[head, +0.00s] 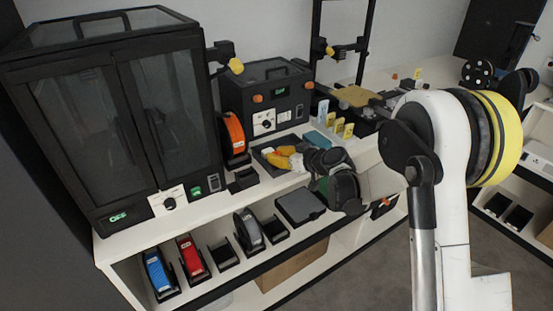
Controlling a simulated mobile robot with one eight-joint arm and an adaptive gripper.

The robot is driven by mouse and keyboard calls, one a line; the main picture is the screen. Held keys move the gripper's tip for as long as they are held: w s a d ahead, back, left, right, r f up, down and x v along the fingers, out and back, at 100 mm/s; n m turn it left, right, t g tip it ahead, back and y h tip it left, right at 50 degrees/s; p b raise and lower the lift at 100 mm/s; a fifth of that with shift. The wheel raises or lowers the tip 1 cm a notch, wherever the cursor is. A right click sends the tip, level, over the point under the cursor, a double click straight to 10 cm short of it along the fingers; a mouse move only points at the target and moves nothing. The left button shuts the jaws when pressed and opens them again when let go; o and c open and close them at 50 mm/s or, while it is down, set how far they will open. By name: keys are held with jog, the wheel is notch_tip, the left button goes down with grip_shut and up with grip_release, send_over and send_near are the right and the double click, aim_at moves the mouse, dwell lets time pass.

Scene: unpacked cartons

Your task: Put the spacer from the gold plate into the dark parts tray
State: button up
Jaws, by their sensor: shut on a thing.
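My gripper (300,160) reaches from the right and is at the tray's right side, close to the yellow and orange pieces. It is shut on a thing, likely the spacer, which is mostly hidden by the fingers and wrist. I cannot tell whether the held thing touches the tray.
A large dark cabinet (120,120) stands on the left, and a smaller dark box (265,97) stands behind the tray. An orange spool (235,132) is left of the tray. Small yellow-tagged items (337,126) stand behind my gripper. Blue and red spools are on the lower shelf.

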jog(key=shift+r, duration=0.15)
jog(key=o, duration=0.8)
jog(key=shift+r, duration=0.1)
jog(key=s+d+r+m+g+h+p, duration=0.1)
jog(key=s+d+r, duration=0.3)
jog(key=s, duration=0.3)
jog(key=s+d+r+m+h+p, duration=0.1)
jog(key=s+d+r+m+h, duration=0.1)
jog(key=s+d+r, duration=0.35)
jog(key=s+d+r+m+g+h+p, duration=0.1)
jog(key=s+d+r+p, duration=0.15)
jog(key=s, duration=0.65)
jog(key=s+d+m+h, duration=0.1)
jog(key=s+d+h, duration=0.1)
jog(key=s, duration=0.3)
jog(key=s+d+m+h, duration=0.1)
jog(key=s+d+m, duration=0.1)
jog(key=s+d, duration=0.2)
jog(key=s+d+m+h, duration=0.2)
jog(key=s+d, duration=0.1)
jog(key=s, duration=0.5)
jog(key=shift+s+d+r+h+b, duration=0.1)
jog(key=shift+s+d+h+b, duration=0.2)
jog(key=shift+b, duration=0.1)
